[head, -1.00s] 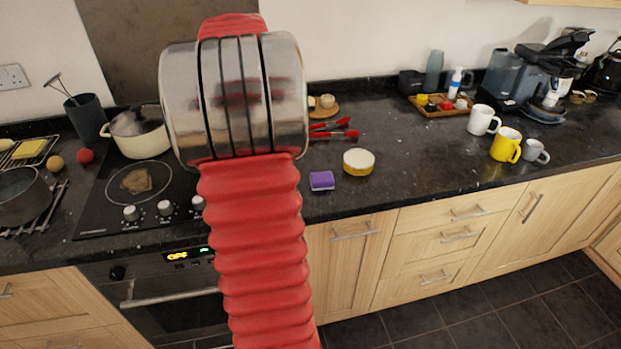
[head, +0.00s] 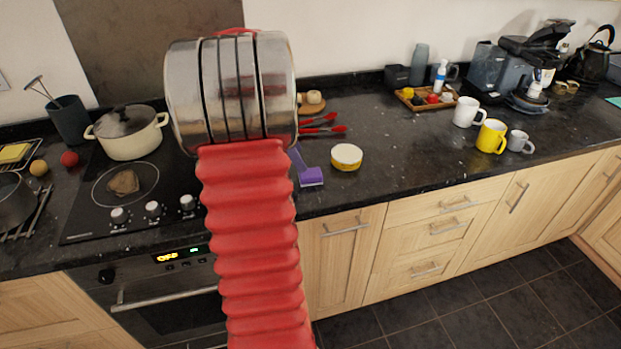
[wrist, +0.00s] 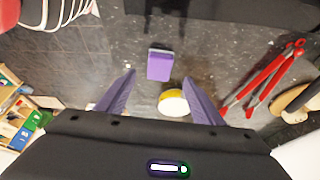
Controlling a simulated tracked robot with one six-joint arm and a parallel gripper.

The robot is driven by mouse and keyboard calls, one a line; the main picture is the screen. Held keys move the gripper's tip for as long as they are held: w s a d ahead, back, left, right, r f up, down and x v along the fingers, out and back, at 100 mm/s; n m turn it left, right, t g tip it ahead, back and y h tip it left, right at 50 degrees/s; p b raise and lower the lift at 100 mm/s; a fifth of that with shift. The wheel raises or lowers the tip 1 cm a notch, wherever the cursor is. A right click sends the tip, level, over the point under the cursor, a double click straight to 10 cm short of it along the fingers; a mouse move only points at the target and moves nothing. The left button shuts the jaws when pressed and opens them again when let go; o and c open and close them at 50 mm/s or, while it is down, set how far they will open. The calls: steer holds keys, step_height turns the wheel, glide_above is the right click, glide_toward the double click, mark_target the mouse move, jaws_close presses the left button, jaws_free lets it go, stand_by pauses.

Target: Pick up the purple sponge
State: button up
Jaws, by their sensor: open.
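The purple sponge (head: 312,178) lies on the dark granite counter near its front edge, right of the hob. It also shows in the wrist view (wrist: 160,65), a small purple block with a paler strip along its top edge. My gripper (wrist: 160,76) is open and empty, its two purple fingers spread. In the wrist view the sponge shows just beyond and between the fingertips. In the head view one purple finger reaches down beside the sponge; the rest of my gripper is hidden behind my arm. I cannot tell whether that finger touches the sponge.
A round yellow-and-white tub (head: 346,157) stands right of the sponge. Red-handled tongs (head: 322,127) lie behind. A pot (head: 127,132) stands on the hob to the left. Mugs (head: 491,136) stand farther right. The counter between tub and mugs is clear.

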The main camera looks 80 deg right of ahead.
mark_target(309, 173)
steer(key=shift+x, duration=1.1)
steer(key=shift+f, duration=0.1)
steer(key=shift+x, duration=2.5)
steer(key=shift+s, duration=0.15)
steer(key=shift+c, duration=0.5)
steer(key=c, duration=1)
step_height(309, 173, up, 10)
steer(key=shift+r, duration=0.15)
